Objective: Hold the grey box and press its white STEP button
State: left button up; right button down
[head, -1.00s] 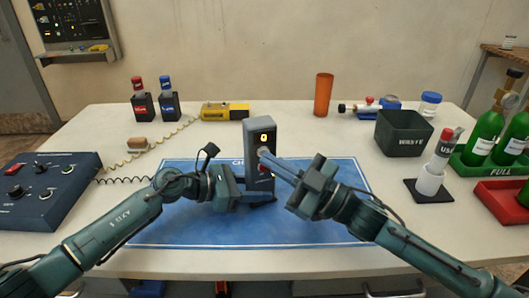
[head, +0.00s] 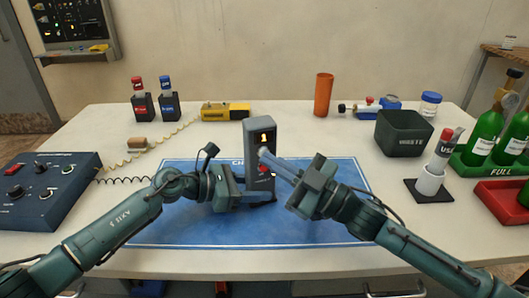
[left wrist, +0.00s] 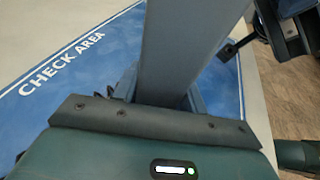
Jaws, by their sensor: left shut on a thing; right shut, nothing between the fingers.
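The grey box (head: 256,124) stands upright on the blue mat, and its small display (head: 264,137) reads 1. My left gripper (head: 258,196) is shut on the lower part of the box from the left. The box also shows between its fingers in the left wrist view (left wrist: 182,45). I cannot tell whether the fingertips touch the box.
The blue check-area mat (head: 190,230) lies under both hands. A blue control panel (head: 45,185) is at the left. An orange cup (head: 323,93) stands behind.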

jog(key=shift+s+d, duration=0.15)
jog(key=shift+s, duration=0.35)
jog(key=shift+s+d, duration=0.25)
jog(key=shift+s, duration=0.55)
jog(key=shift+s+d, duration=0.25)
jog(key=shift+s, duration=0.55)
jog(key=shift+s+d, duration=0.25)
jog(key=shift+s, duration=0.55)
jog(key=shift+s, duration=0.1)
dwell(0.7)
jog(key=s, duration=0.1)
jog(key=s+d, duration=0.1)
jog(key=s, duration=0.1)
jog(key=shift+s, duration=0.2)
jog(key=w+a, duration=0.2)
jog(key=w, duration=0.6)
jog(key=shift+w+a, duration=0.2)
jog(key=shift+a, duration=0.05)
jog(key=shift+w, duration=0.15)
dwell(2.0)
